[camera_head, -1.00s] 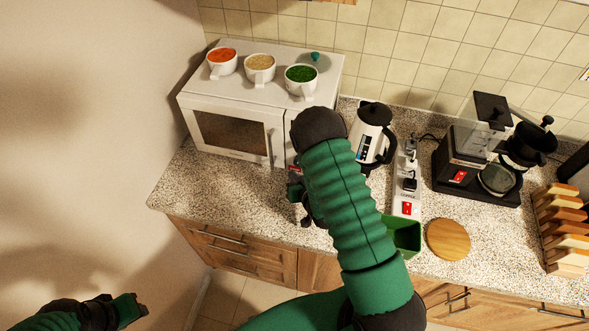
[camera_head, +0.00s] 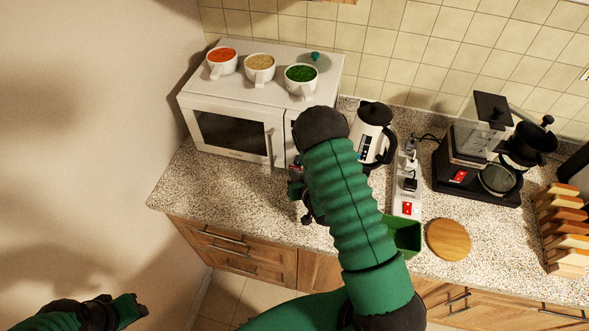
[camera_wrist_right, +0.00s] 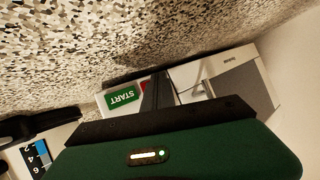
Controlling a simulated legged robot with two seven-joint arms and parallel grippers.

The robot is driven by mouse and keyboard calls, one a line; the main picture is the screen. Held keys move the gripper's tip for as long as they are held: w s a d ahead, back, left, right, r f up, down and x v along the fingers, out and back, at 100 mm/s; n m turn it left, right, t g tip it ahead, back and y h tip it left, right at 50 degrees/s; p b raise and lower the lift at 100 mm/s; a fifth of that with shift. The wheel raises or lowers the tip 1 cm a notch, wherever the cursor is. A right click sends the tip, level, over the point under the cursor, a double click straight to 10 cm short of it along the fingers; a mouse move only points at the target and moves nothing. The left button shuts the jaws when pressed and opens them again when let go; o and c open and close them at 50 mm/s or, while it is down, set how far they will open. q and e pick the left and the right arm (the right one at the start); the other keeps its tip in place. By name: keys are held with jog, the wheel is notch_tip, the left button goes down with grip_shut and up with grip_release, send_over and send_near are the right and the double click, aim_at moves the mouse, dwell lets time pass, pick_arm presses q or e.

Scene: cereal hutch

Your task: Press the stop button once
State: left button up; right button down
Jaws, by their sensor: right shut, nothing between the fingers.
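The white microwave (camera_head: 230,132) stands at the left of the counter, its door closed and its window dark. Its button panel is mostly behind my right arm in the head view. In the right wrist view the green START button (camera_wrist_right: 122,97) shows, with a sliver of a red button (camera_wrist_right: 146,86) beside it, mostly covered by my right gripper (camera_wrist_right: 158,92). My right gripper is shut and empty, at the panel; I cannot tell whether it touches the red button. My left gripper (camera_head: 130,307) is low at the left, away from the counter; its jaws are unclear.
Several cups or bowls, one with orange contents (camera_head: 222,56), stand on the microwave. A kettle (camera_head: 371,135), a power strip (camera_head: 408,180), a green container (camera_head: 407,235) and a round wooden board (camera_head: 448,240) are to the right. The counter before the microwave is clear.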

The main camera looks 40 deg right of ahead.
jog(key=shift+s+a, duration=0.55)
jog(key=shift+a, duration=0.05)
jog(key=shift+s+a, duration=0.8)
jog(key=shift+a, duration=0.2)
jog(key=shift+s+a, duration=0.8)
jog(key=shift+a, duration=0.15)
